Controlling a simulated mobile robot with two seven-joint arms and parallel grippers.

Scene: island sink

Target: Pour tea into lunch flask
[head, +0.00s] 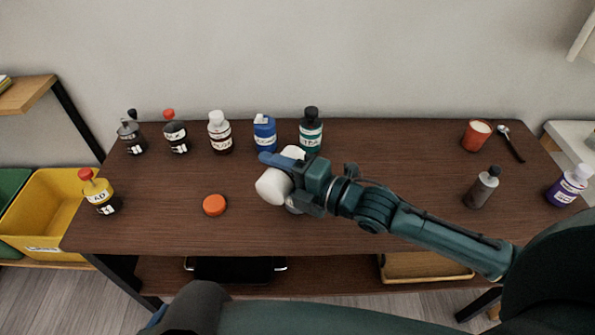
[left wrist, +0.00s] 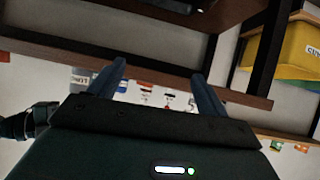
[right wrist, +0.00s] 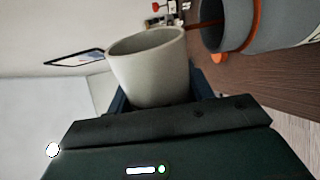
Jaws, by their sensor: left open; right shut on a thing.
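My right gripper (head: 287,180) is shut on a whitish cup (head: 271,187) above the middle of the table. In the right wrist view the cup (right wrist: 147,70) has its open rim toward a grey flask (right wrist: 285,25) with an orange ring. A thin red-brown streak runs between the cup's rim and the flask's mouth. In the head view my gripper and the cup hide most of the flask. An orange lid (head: 214,205) lies on the table left of the cup. A teal bottle (head: 311,132) stands behind my right gripper. My left gripper (left wrist: 158,70) is open and empty, below the tabletop's level.
Several labelled bottles, one of them blue (head: 264,133), stand along the back left of the brown table (head: 400,150). A yellow-and-black bottle (head: 100,193) is at the left. A red cup (head: 476,136), a spoon (head: 510,143) and a grey bottle (head: 481,188) are at the right.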

